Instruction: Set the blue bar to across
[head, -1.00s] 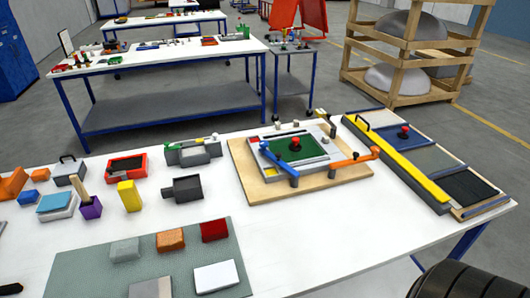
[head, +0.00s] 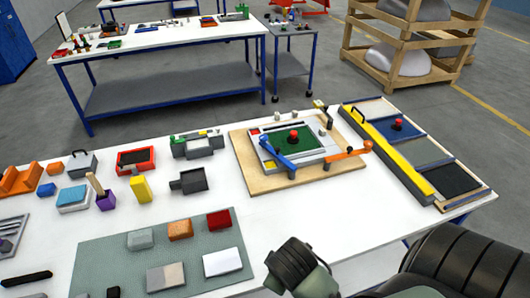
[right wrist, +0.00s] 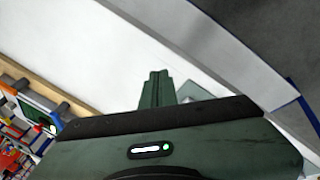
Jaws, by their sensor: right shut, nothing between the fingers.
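The blue bar (head: 278,153) is a short lever on the wooden fixture board (head: 250,182). It slants from a post near the board's front edge up and left, over the corner of a grey frame with a green panel (head: 305,145) and red knob (head: 293,136). My right arm comes in at the bottom right, well in front of the board; its fingertips are not clear in the head view. In the right wrist view my right gripper (right wrist: 155,88) is shut and empty above the white table. A small dark green tip (head: 113,292) at the bottom edge may be my left gripper.
A long yellow-railed fixture (head: 385,150) stands to the right. A grey-green mat (head: 90,254) with several blocks lies front left. White table between board and my arm is clear.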

